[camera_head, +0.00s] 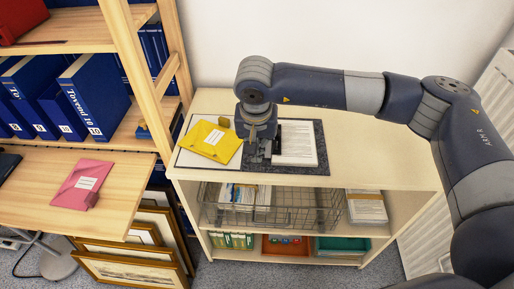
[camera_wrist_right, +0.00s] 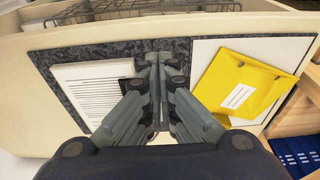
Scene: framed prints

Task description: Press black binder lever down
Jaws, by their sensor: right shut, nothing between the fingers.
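The binder (camera_head: 322,145) lies open and flat on top of the cream shelf unit, with a dark speckled inside that also shows in the wrist view (camera_wrist_right: 183,46). A white printed paper stack (camera_head: 297,143) lies in it; in the wrist view the stack (camera_wrist_right: 90,85) is left of the fingers. My right gripper (camera_head: 258,156) points down over the binder's middle, between the paper and the yellow envelope (camera_head: 211,140). In the wrist view its fingertips (camera_wrist_right: 157,60) are together and empty. I cannot make out the lever; the gripper covers that area. My left gripper is out of view.
A wire basket (camera_head: 270,207) with papers sits on the shelf below. A wooden rack (camera_head: 133,75) with blue binders (camera_head: 92,95) stands at left. A pink envelope (camera_head: 82,184) lies on the wooden desk. Framed prints (camera_head: 130,270) lean below it. The cream top's right part is clear.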

